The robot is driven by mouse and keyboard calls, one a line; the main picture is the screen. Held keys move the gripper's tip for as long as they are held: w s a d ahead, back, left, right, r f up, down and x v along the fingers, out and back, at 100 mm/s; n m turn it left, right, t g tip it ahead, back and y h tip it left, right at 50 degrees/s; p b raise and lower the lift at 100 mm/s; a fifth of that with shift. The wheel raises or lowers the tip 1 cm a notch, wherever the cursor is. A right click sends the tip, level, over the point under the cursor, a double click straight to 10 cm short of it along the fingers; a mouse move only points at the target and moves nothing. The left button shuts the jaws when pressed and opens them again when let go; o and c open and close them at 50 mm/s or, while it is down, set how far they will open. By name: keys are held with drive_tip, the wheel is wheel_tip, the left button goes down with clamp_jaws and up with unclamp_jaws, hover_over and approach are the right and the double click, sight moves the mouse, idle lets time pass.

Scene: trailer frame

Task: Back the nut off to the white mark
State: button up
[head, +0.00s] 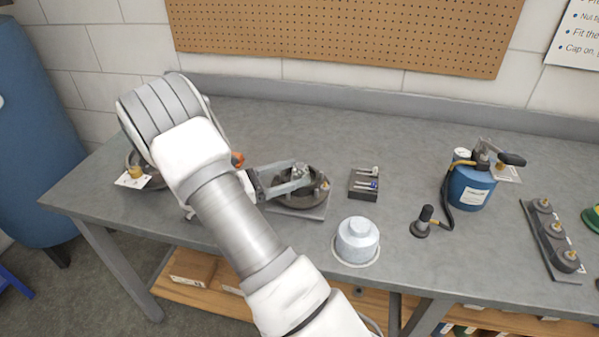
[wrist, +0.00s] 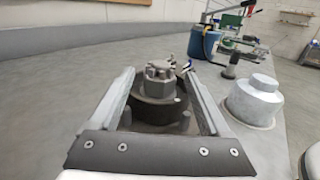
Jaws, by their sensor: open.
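The nut (wrist: 160,72) is grey with slots around its top. It sits on the dark round hub (wrist: 150,108) in the wrist view. The hub also shows in the head view (head: 314,194), on a flat plate on the bench. My gripper (head: 303,173) reaches over the hub from the left. In the wrist view its two long fingers (wrist: 162,80) stand apart, one on each side of the nut. I see gaps between the fingers and the nut, and I cannot tell any contact. I cannot make out a white mark; the near side of the hub is partly hidden.
A silver stepped cap (head: 357,243) stands near the front edge. A small black tray (head: 362,190) with pins lies just right of the hub. A blue canister (head: 470,188) with a black hose and a rack of round parts (head: 552,240) stand further right. Bench behind the hub is clear.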

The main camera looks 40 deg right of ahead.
drive_tip(key=shift+s+d, duration=0.2)
drive_tip(key=shift+d, duration=1)
clamp_jaws()
